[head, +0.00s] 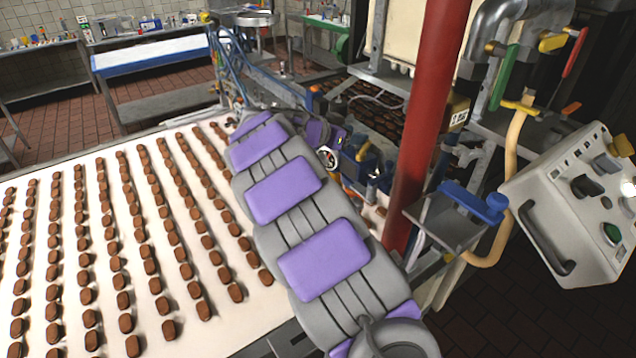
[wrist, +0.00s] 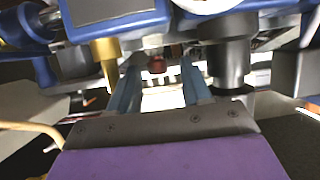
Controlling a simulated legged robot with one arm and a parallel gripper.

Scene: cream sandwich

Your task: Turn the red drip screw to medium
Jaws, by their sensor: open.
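In the wrist view my gripper (wrist: 158,78) is open, with its two blue-grey fingers apart. A small dark red piece (wrist: 157,65), which looks like the red drip screw, shows in the gap between the fingers, ahead of them. I cannot tell whether either finger touches it, nor its turn setting. Blue machine parts (wrist: 150,22) lie close above the fingers, with a brass nozzle (wrist: 104,60) to the left and a black cylinder (wrist: 228,62) to the right. In the head view my arm reaches to the blue machine (head: 372,160); its fingers and the screw cannot be made out there.
A white conveyor (head: 105,240) with rows of brown pieces fills the left. A red post (head: 425,130) stands right of my arm. A control box (head: 575,200) with knobs, pipes and valve handles is at the right.

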